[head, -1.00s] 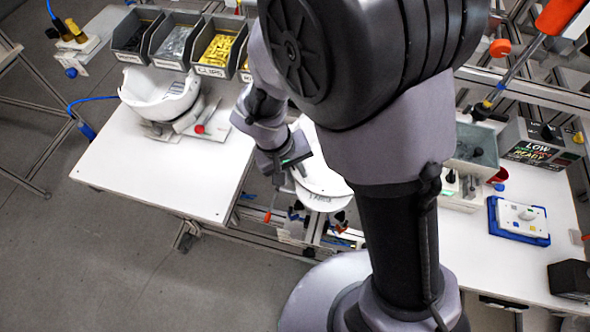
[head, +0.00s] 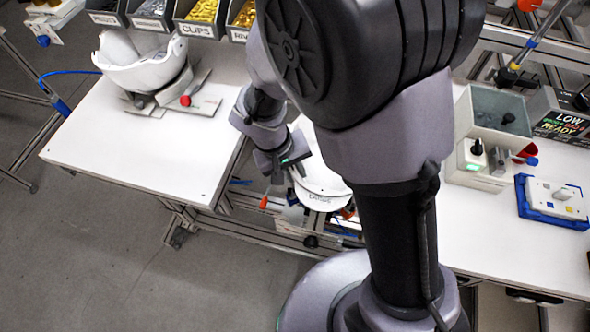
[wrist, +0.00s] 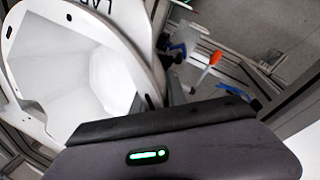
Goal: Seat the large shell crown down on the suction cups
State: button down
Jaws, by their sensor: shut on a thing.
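The large white shell (head: 322,178) is in the middle of the head view, partly hidden behind my arm, with a label on its rim. My gripper (head: 292,170) is shut on the shell's left side and holds it at the gap between the two tables. In the wrist view the shell (wrist: 75,65) fills the left side, its hollow inside and rim facing the camera. The dark gripper edge (wrist: 160,122) crosses below it. I cannot make out the suction cups.
A second white shell (head: 140,68) sits on a fixture with a red knob (head: 185,100) on the left table (head: 150,140). Labelled bins (head: 200,22) stand behind it. The right table (head: 450,235) carries a grey box (head: 500,115) and a blue tray (head: 526,205). The left table's front is clear.

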jog(key=shift+f, duration=0.25)
jog(key=c, duration=1.3)
grip_release()
jog(key=shift+o, duration=0.2)
jog(key=p+v, duration=0.6)
jog(key=v, duration=1.1)
jog(key=shift+r, duration=0.25)
jog(key=shift+d, duration=0.1)
